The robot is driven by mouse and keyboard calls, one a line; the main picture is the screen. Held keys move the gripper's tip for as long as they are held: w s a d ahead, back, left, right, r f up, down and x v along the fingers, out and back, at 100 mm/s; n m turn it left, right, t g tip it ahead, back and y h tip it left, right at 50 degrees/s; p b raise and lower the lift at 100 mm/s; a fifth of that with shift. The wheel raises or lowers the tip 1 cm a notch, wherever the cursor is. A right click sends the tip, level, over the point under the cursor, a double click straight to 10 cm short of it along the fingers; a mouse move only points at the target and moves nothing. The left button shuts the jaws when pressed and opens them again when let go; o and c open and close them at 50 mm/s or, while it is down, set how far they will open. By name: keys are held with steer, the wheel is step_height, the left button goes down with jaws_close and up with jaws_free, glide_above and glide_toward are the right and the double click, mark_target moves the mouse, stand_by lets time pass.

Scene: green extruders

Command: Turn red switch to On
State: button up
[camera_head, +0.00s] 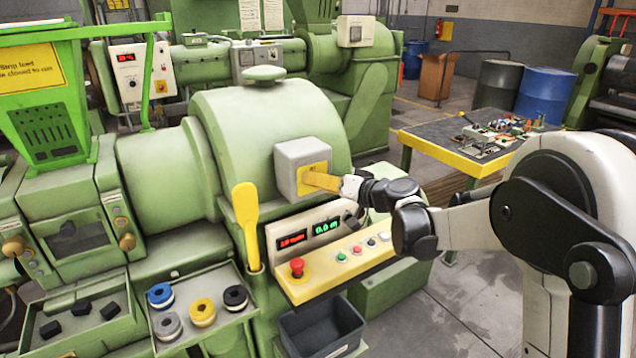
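A grey switch box (290,160) with a yellow plate (318,168) is mounted on the side of the green extruder housing (255,115). My gripper (338,186) is at the front of this box, with my arm reaching in from the right. A yellow-orange bar spans between the plate and the dark end of my arm; I cannot tell whether it is a finger or a handle. No red switch knob shows on this box; the gripper end covers part of the plate. Whether the fingers are open or shut is too small to tell.
Below the box is a control panel (350,262) with red and green displays and a red stop button (297,267). A yellow paddle (246,215) stands left of it. A tray (205,318) holds several spools. A workbench (450,145) stands behind my arm at right.

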steer(key=v, duration=1.1)
steer(key=shift+s+d, duration=0.2)
steer(key=shift+d, duration=0.05)
steer(key=shift+r, duration=0.1)
steer(key=s+d+f+g+h, duration=0.1)
steer(key=s+d+f+h, duration=0.1)
steer(key=s, duration=0.8)
steer(key=s+d+f+m+g+h, duration=0.1)
steer(key=s+d+f+h, duration=0.2)
steer(key=s, duration=0.7)
steer(key=s+d+f+m+g+h, duration=0.1)
steer(key=s+d+f+h, duration=0.1)
steer(key=s+d+h, duration=0.4)
steer(key=s+d, duration=0.1)
steer(key=s, duration=0.4)
steer(key=shift+d+f+g, duration=0.3)
steer(key=shift+d, duration=0.1)
